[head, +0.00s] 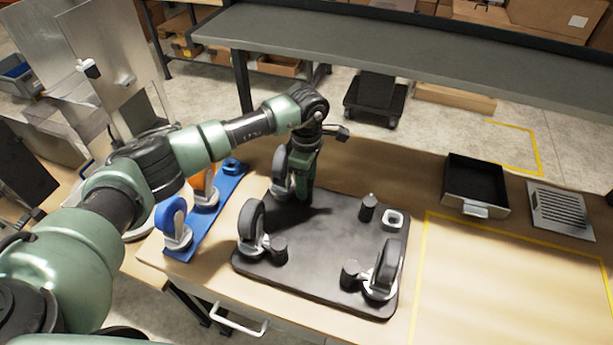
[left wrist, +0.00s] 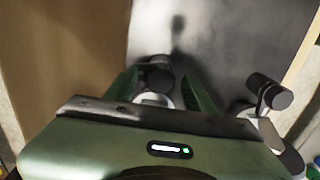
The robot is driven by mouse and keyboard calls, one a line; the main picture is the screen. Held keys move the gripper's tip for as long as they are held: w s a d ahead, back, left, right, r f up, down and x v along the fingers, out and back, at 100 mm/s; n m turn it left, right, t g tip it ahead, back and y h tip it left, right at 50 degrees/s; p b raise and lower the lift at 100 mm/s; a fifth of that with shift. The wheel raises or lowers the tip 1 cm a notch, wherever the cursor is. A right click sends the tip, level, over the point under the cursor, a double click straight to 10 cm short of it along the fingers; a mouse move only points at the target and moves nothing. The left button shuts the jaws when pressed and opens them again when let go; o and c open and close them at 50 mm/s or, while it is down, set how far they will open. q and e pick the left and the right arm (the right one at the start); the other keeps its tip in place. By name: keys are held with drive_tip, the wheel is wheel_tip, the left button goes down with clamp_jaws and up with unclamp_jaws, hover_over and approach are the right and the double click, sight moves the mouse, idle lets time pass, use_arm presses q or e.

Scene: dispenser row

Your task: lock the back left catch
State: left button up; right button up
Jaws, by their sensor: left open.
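A dark plate (head: 320,240) lies on the table with grey-wheeled casters at its back left (head: 279,172), front left (head: 250,228) and front right (head: 384,268). Black catches show at front left (head: 278,250), front right (head: 350,273) and back right (head: 368,207). My left gripper (head: 303,195) points down at the plate's back left, beside the caster there, and hides the back left catch in the head view. In the left wrist view, a black catch (left wrist: 157,77) lies between the open green fingers (left wrist: 160,90); contact cannot be told. My right gripper is out of view.
A blue rail (head: 208,218) with a blue and an orange caster lies left of the plate. The back right corner has an empty pale mount (head: 396,219). A black drawer-like bin (head: 476,184) and a slotted grey tray (head: 560,210) stand right.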

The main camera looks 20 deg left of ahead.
use_arm(q)
clamp_jaws()
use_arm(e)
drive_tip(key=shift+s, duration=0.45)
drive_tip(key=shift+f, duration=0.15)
use_arm(q)
drive_tip(key=n+b, duration=0.3)
drive_tip(key=shift+f, duration=0.2)
drive_tip(key=n+b, duration=0.4)
drive_tip(key=n, duration=0.1)
drive_tip(key=n+b, duration=0.3)
drive_tip(key=n, duration=0.2)
drive_tip(key=shift+r, duration=0.1)
drive_tip(key=n+b, duration=0.2)
drive_tip(key=n, duration=0.2)
drive_tip(key=shift+r+n, duration=0.1)
drive_tip(key=shift+n, duration=0.3)
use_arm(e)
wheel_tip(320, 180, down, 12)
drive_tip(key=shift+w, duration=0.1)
